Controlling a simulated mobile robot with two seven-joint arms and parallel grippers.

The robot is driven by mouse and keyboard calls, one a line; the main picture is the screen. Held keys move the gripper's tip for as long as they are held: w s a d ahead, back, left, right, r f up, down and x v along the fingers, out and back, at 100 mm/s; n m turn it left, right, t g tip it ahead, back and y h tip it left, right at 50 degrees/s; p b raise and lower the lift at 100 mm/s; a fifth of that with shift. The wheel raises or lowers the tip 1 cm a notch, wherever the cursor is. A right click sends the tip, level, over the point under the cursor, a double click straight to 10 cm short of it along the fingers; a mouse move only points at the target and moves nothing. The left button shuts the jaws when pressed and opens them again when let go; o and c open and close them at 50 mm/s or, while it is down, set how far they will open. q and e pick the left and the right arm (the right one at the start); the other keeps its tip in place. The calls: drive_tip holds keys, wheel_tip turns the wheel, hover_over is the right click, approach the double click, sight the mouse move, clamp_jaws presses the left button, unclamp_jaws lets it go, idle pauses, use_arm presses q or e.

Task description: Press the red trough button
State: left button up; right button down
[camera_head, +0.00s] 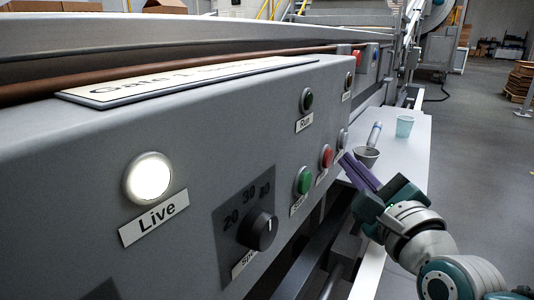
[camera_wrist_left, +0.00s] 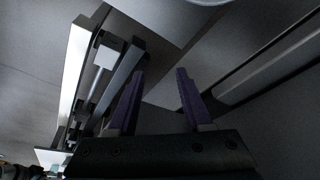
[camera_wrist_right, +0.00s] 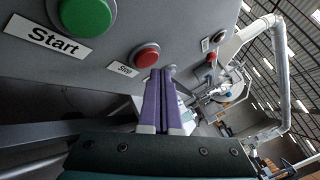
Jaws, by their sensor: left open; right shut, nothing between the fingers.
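A red button (camera_head: 326,156) sits on the grey control panel, right of the green Start button (camera_head: 304,180). In the right wrist view the red button (camera_wrist_right: 145,55) has a "Stop" label beside it. Another red button (camera_head: 357,58) is on a box farther along the machine; no "trough" label is readable. My right gripper (camera_head: 345,160) is shut and empty, its purple fingertips just right of the Stop button; I cannot tell if they touch the panel. In the right wrist view the fingertips partly cover a pale button (camera_wrist_right: 170,70). My left gripper (camera_wrist_left: 160,74) is open and empty.
Open floor lies to the right.

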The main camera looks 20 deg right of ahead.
drive_tip(key=s+d+p, duration=0.1)
drive_tip(key=s+d, duration=0.2)
drive_tip(key=shift+s+d, duration=0.15)
drive_tip(key=shift+s, duration=0.25)
idle(0.7)
